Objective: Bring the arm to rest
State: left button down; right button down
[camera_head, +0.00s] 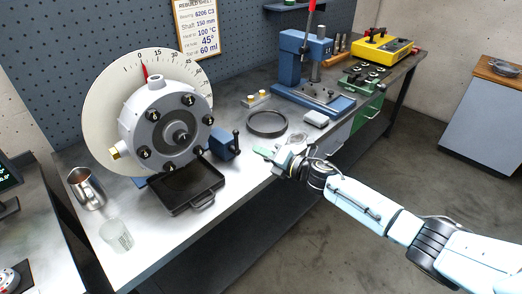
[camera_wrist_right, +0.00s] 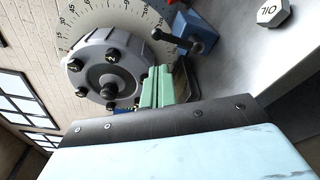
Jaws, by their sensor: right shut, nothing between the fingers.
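My right arm comes in from the right in the head view. Its gripper (camera_head: 264,152) is over the front edge of the workbench (camera_head: 235,182), right of the round grey housing (camera_head: 150,122). Its green fingers are together with nothing between them. The right wrist view shows the shut fingers (camera_wrist_right: 158,87) pointing toward the housing (camera_wrist_right: 88,68), which has dark numbered knobs around its face. I cannot tell whether the gripper touches the bench. My left gripper is not in view.
A black tray (camera_head: 180,193) lies below the housing, with a blue clamp (camera_head: 223,144) to its right. A steel mug (camera_head: 84,190) and clear beaker (camera_head: 117,236) stand left. A black ring (camera_head: 266,124) and blue press (camera_head: 297,65) are behind the gripper. Floor (camera_head: 415,150) is open at right.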

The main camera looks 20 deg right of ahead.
jog(key=s+d+f+m+g+h+b, duration=0.1)
jog(key=s+d+f+m+g+h, duration=0.15)
jog(key=s+f+m, duration=0.65)
jog(key=s+d+f+m+g+h, duration=0.1)
jog(key=s+d+f+m+h, duration=0.2)
jog(key=f, duration=1)
jog(key=s+d+f+m+g+h+b, duration=0.1)
jog(key=s+f+m+h, duration=0.1)
jog(key=s+f+m, duration=0.55)
jog(key=s+a+f+m+g, duration=0.1)
jog(key=s+f+m+g, duration=0.2)
jog(key=s, duration=0.9)
jog(key=s+a+f+m+g+h, duration=0.1)
jog(key=s+f+m+g, duration=0.1)
jog(key=s+f, duration=0.8)
jog(key=s+a+f+m+g+h, duration=0.1)
jog(key=s+f+m+g, duration=0.2)
jog(key=s, duration=1.3)
notch_tip(320, 180, down, 4)
jog(key=shift+s+a+r+m+g+b, duration=0.1)
jog(key=shift+s+a+m+g+b, duration=0.1)
jog(key=shift+m+g+b, duration=0.2)
jog(key=shift+w, duration=0.1)
